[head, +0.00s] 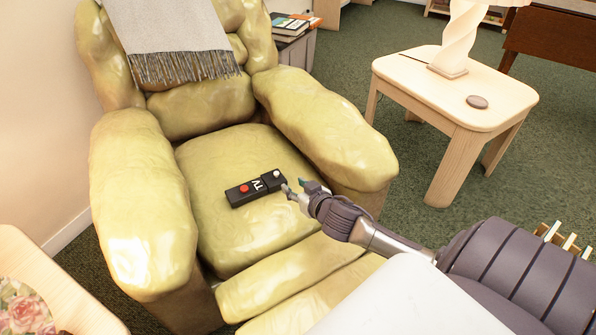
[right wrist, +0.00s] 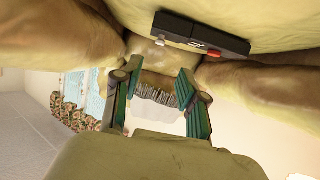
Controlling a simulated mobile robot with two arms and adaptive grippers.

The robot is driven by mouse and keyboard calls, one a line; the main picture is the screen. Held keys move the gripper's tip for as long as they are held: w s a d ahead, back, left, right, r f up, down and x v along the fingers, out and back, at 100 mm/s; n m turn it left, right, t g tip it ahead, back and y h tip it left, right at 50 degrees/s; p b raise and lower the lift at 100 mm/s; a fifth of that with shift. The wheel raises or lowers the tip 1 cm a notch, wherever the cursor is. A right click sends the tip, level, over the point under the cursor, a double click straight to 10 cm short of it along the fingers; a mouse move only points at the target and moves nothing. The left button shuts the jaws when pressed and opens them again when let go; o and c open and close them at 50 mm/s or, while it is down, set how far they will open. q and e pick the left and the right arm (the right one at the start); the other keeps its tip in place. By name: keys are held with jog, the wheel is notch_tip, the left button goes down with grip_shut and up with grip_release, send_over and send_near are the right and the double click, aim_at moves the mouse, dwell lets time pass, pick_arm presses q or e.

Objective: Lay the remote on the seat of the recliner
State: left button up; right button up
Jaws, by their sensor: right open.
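The black remote (head: 256,188), with a red button, a white button and white "TV" lettering, lies on the seat of the yellow-green recliner (head: 240,150). My right gripper (head: 296,186) is beside the remote's right end, just above the seat. In the right wrist view the gripper (right wrist: 158,98) has its two fingers spread with nothing between them. The remote (right wrist: 201,34) shows there near the top, resting against the seat and apart from the fingers. My left gripper is in neither view.
A grey fringed throw (head: 170,40) hangs over the recliner's back. A light wooden side table (head: 440,95) with a lamp (head: 458,40) and a small round brown object (head: 477,102) stands to the right. Padded armrests flank the seat. A floral-topped piece (head: 30,300) is at lower left.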

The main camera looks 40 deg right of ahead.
jog(key=s+a+f+g, duration=0.1)
jog(key=s+a, duration=0.2)
jog(key=s, duration=0.1)
jog(key=s+a+f+g, duration=0.1)
jog(key=s+a+g, duration=0.1)
jog(key=s+a, duration=0.1)
jog(key=s+a+f+g, duration=0.1)
jog(key=s+a+g, duration=0.1)
jog(key=s, duration=0.3)
jog(key=shift+s+a+f+n, duration=0.25)
jog(key=shift+a+f+n, duration=0.15)
jog(key=shift+a, duration=0.15)
jog(key=s+a+r+n+g+y, duration=0.1)
jog(key=s+a+n+g+y, duration=0.1)
jog(key=s+a, duration=0.5)
jog(key=s+n+g, duration=0.1)
jog(key=s+g, duration=0.1)
jog(key=s, duration=0.4)
jog(key=shift+a+r+g, duration=0.25)
jog(key=shift+a+g, duration=0.1)
jog(key=shift+g, duration=0.05)
jog(key=shift+a, duration=0.1)
